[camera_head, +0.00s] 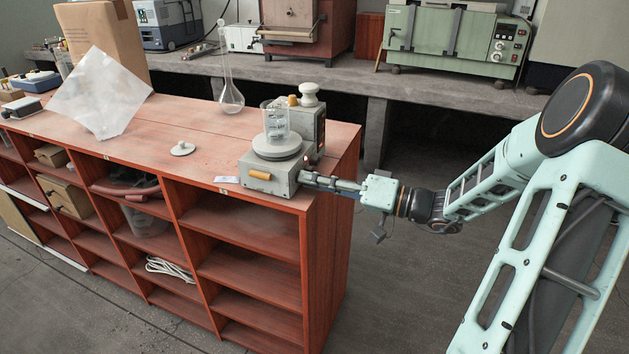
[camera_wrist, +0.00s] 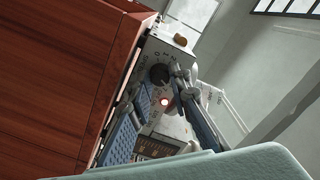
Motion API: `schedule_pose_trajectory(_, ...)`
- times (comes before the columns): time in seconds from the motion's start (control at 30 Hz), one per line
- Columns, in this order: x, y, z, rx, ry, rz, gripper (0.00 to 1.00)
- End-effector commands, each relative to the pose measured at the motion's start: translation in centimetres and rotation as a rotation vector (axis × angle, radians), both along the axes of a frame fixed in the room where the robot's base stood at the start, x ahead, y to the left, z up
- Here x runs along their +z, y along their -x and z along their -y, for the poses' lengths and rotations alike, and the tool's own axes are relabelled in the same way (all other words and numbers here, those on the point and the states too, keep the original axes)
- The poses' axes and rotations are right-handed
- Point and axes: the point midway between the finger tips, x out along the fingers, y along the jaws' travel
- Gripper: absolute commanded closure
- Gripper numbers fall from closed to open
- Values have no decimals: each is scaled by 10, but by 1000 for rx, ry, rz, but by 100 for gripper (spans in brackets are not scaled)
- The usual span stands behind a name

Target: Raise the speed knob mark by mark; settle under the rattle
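The device (camera_head: 268,180) is a grey box with a round top plate, standing at the right end of the red-brown wooden shelf unit. A clear glass beaker (camera_head: 276,122) stands on the plate. My gripper (camera_head: 306,181) is at the panel side. In the wrist view my gripper (camera_wrist: 157,88) has its fingers apart, with the knob just beyond the tips; contact cannot be told.
A tall glass flask (camera_head: 231,95) stands behind left of the device. A white lid (camera_head: 182,148) and a small card (camera_head: 227,179) lie on the shelf top. A cardboard box (camera_head: 103,40) and a translucent sheet (camera_head: 100,95) are at left. Open floor lies right of the unit.

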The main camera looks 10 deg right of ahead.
Motion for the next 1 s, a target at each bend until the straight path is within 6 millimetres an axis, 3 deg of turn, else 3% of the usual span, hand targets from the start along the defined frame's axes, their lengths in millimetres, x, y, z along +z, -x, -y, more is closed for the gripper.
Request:
schedule_pose_trajectory(0.27, 1, 0, 0, 1, -19, -27, 100)
schedule_pose_trajectory(0.7, 1, 0, 0, 0, -240, -330, 100)
schedule_pose_trajectory(1.0, 0, 0, 0, 0, -257, -354, 100)
